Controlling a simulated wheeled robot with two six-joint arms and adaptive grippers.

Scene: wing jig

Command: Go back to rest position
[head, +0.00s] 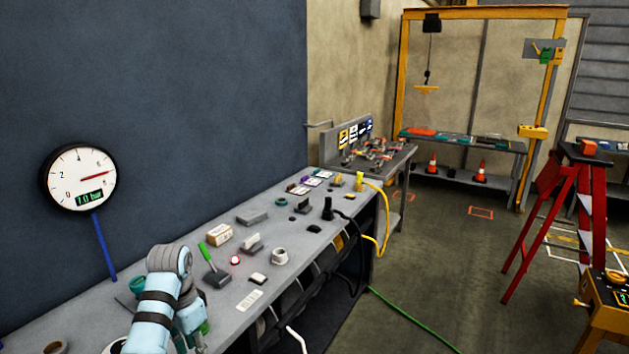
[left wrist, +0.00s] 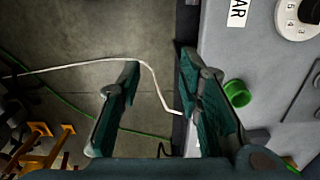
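My left gripper (left wrist: 158,78) is open in the left wrist view, its two teal fingers spread apart. Nothing is between them; the floor, a white cable (left wrist: 95,63) and the bench edge show below. My left arm (head: 160,300) is at the lower left of the head view, over the near end of the grey workbench (head: 262,236). My right gripper is in neither view.
A gauge (head: 80,178) hangs on the wall. A red stepladder (head: 560,215) and open floor lie right.

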